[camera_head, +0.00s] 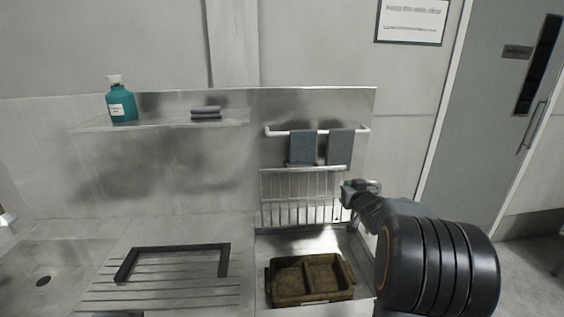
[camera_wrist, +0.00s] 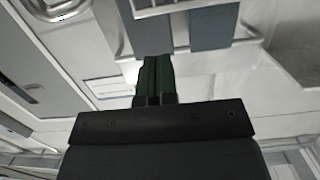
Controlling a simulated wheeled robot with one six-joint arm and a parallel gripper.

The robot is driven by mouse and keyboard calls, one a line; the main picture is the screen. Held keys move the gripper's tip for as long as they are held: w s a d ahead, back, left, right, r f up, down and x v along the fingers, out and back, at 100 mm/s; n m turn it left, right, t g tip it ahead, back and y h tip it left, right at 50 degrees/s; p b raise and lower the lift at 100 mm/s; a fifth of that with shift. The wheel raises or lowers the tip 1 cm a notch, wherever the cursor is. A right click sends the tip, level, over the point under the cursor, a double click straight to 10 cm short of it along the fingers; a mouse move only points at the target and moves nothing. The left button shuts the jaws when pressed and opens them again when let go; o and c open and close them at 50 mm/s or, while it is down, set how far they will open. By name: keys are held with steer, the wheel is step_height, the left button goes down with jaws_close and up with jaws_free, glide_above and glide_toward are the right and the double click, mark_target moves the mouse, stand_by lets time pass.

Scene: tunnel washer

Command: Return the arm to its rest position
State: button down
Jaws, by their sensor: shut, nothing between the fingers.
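My arm reaches in from the right in the head view, over the right end of the steel counter. My gripper (camera_head: 359,187) is at its tip, in front of the metal rack (camera_head: 300,196) and right of the brown tray (camera_head: 311,281). In the wrist view my gripper (camera_wrist: 155,76) shows its two green fingers pressed together, with nothing between them. Two grey-blue cloths (camera_head: 303,147) hang on a white rail above the rack. They also show near the fingers in the wrist view (camera_wrist: 212,27).
A shelf (camera_head: 160,124) on the left holds a teal bottle (camera_head: 121,104) and folded dark cloths (camera_head: 206,113). A black handle-shaped bar (camera_head: 176,252) lies on the grooved drainboard (camera_head: 190,290). A sink basin (camera_head: 45,262) is at far left. A grey door (camera_head: 500,110) stands at right.

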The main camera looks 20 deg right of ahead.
steer(key=s+d+f+m+g+h, duration=0.1)
steer(key=s+f+g, duration=0.1)
steer(key=f, duration=0.1)
steer(key=s+d+f+g+h, duration=0.1)
steer(key=s+d+f+g, duration=0.1)
steer(key=f, duration=0.1)
steer(key=s+a+f+g, duration=0.4)
steer(key=s+a+g, duration=0.1)
steer(key=s, duration=0.2)
steer(key=s+a+r+n+g+y, duration=0.1)
steer(key=s+a+y, duration=0.1)
steer(key=s+a, duration=0.5)
steer(key=s+a+r+n+g+y, duration=0.1)
steer(key=s+a, duration=0.6)
steer(key=a, duration=0.9)
steer(key=shift+s+r+n+g+y+p, duration=0.15)
steer(key=shift+r+n+g+y+p, duration=0.2)
steer(key=shift+n+g+y, duration=0.6)
steer(key=shift+d+m+t, duration=0.1)
steer(key=shift+m+t, duration=0.15)
steer(key=shift+m, duration=0.1)
